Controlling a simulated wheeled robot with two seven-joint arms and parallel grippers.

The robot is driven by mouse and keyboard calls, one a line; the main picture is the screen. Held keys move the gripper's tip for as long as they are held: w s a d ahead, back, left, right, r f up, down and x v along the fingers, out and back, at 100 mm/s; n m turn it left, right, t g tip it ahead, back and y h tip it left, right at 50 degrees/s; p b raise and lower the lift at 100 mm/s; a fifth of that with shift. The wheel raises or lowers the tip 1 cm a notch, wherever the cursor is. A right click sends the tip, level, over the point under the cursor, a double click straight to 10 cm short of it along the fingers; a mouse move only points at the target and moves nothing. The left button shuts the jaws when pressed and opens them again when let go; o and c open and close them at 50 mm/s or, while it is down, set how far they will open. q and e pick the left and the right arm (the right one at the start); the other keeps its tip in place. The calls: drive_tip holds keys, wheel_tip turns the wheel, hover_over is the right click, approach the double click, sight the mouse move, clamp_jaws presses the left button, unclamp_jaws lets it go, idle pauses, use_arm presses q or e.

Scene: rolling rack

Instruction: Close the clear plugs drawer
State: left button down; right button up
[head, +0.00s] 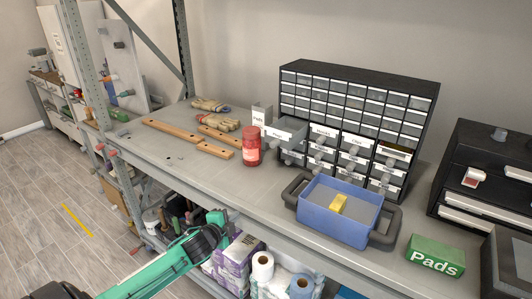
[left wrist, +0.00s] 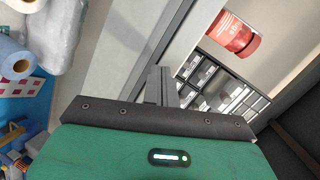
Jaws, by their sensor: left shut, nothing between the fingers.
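The clear plugs drawer (head: 292,131) sticks out from the left side of the black drawer cabinet (head: 358,75), with a white label on its front. My left gripper (head: 217,217) is low in front of the bench's front edge, well apart from the drawer. In the left wrist view its fingers (left wrist: 158,86) are together and empty. The cabinet's drawers (left wrist: 213,82) show beyond them. Whether the plugs drawer shows in that view, I cannot tell. My right gripper is not in view.
A red jar (head: 251,147) stands in front of the plugs drawer, left of it; it also shows in the left wrist view (left wrist: 233,36). A blue bin (head: 338,222) with a yellow item sits on the bench. Wooden bars and gloves lie left. A green Pads box (head: 435,257) is right.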

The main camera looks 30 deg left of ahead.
use_arm(q)
wheel_tip(320, 180, up, 18)
drive_tip(key=w+d+r+m+t+h+p, duration=0.1)
drive_tip(key=w+d+m+t+h, duration=0.15)
drive_tip(key=m+t, duration=0.2)
drive_tip(key=p, duration=0.6)
approach(271, 145)
drive_tip(key=shift+m+g, duration=0.45)
drive_tip(key=w, duration=0.2)
drive_tip(key=w+r, duration=0.1)
drive_tip(key=w, duration=0.2)
drive_tip(key=shift+w+d, duration=0.2)
drive_tip(key=shift+w, duration=0.1)
drive_tip(key=shift+w+f, duration=0.1)
drive_tip(key=shift+w, duration=0.5)
drive_tip(key=shift+w, duration=0.15)
